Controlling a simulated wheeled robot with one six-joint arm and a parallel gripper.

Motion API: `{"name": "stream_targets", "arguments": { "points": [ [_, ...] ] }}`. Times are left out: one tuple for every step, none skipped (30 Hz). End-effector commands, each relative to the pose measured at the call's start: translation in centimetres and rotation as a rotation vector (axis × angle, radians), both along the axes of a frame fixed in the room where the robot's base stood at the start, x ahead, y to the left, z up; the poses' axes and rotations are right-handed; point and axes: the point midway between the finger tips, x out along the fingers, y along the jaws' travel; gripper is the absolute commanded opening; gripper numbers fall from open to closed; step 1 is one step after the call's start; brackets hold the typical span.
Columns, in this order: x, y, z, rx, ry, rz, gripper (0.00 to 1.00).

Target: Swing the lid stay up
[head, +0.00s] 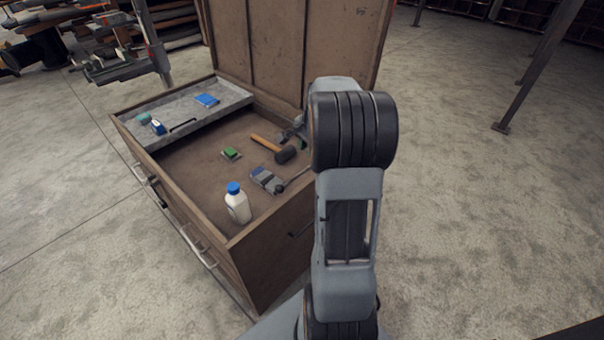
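A brown wooden chest (285,221) stands open, its lid (277,45) raised at the back. A thin dark rod with a black knob (279,188) shows near the chest's right side and runs behind my arm; it may be the lid stay, but I cannot tell for sure. My arm stands in front of the chest's right side and hides part of it and of the lid. A grey and dark piece at the arm's left edge looks like part of my gripper (297,131), over the chest's right rear. Its fingers are not clear, nor whether it touches anything.
Inside the chest are a mallet (285,155), a green box (231,154), a grey-blue block (264,178) and a white bottle (238,206). A grey tray (226,92) spans the left side. Open floor (480,220) lies right; a metal post (540,65) stands beyond.

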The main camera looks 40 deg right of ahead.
Motion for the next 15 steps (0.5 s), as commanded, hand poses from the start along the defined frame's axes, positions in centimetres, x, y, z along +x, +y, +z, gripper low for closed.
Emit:
{"name": "stream_targets", "arguments": {
  "points": [
    [0.1,0.1,-1.0,0.002,0.003,0.001,0.23],
    [0.2,0.1,-1.6,0.003,0.005,0.001,0.23],
    [0.4,0.2,-2.4,0.002,0.003,0.002,0.23],
    [0.5,0.2,-3.0,0.003,0.005,0.002,0.23],
    [0.6,0.2,-3.6,0.003,0.005,0.003,0.23],
    [0.7,0.3,-4.3,0.002,0.004,0.003,0.23],
    [0.9,0.3,-4.9,0.002,0.004,0.004,0.23],
    [1.0,0.3,-5.5,0.002,0.004,0.004,0.23],
    [1.1,0.3,-6.2,0.001,0.004,0.004,0.23],
    [1.2,0.4,-6.7,0.001,0.004,0.004,0.23],
    [1.3,0.4,-7.2,0.001,0.004,0.005,0.23],
    [1.5,0.4,-7.9,0.001,0.003,0.004,0.23],
    [1.6,0.4,-8.3,0.000,0.003,0.005,0.23],
    [1.6,0.4,-8.8,0.001,0.004,0.005,0.23],
    [1.7,0.5,-9.2,0.000,0.003,0.005,0.23]
  ]
}}
